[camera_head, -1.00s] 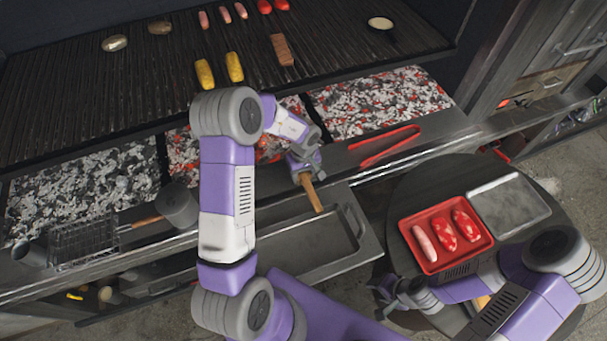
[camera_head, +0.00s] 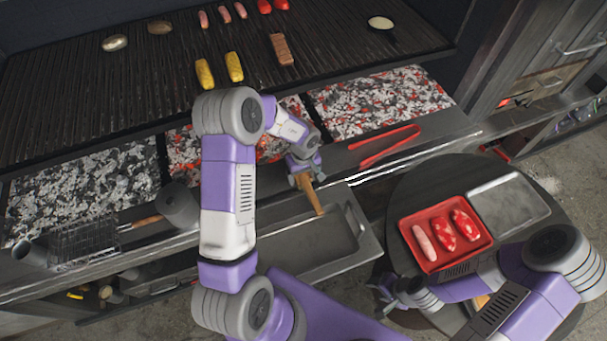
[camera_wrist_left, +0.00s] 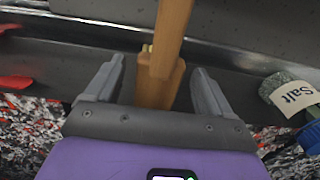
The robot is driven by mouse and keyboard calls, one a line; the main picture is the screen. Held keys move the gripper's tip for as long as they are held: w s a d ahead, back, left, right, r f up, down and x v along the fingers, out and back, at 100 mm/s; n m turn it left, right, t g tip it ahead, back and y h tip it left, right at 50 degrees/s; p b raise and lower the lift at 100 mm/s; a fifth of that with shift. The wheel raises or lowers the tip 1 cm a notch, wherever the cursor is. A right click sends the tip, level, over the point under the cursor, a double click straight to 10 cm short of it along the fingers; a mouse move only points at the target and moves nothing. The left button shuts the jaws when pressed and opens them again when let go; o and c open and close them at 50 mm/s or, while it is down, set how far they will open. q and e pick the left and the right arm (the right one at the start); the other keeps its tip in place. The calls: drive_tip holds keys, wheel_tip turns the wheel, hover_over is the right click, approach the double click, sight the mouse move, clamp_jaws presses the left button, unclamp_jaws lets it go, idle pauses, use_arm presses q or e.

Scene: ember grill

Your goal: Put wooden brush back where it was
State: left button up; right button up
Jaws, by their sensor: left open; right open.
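The wooden brush (camera_head: 310,191) lies at the ledge in front of the coals, its handle reaching over the grey metal tray. In the left wrist view the brush (camera_wrist_left: 162,82) runs between the two fingers, with a visible gap on each side. My left gripper (camera_head: 301,176) is open around the brush; in the left wrist view its fingers (camera_wrist_left: 155,88) stand apart and do not press on the wood. My right gripper (camera_head: 392,294) is open and empty beside the round table, away from the brush.
Red tongs (camera_head: 386,146) lie on the ledge to the right. A red tray (camera_head: 430,262) with meat and a metal tray (camera_head: 511,204) stand on the round table. A salt container (camera_wrist_left: 290,94) shows near the left gripper. Hot coals (camera_head: 380,103) lie behind the ledge.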

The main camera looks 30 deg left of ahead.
sight(303, 177)
use_arm(q)
drive_tip(key=shift+r, duration=0.55)
wheel_tip(303, 177, up, 12)
drive_tip(key=p, duration=0.2)
drive_tip(key=shift+f, duration=0.1)
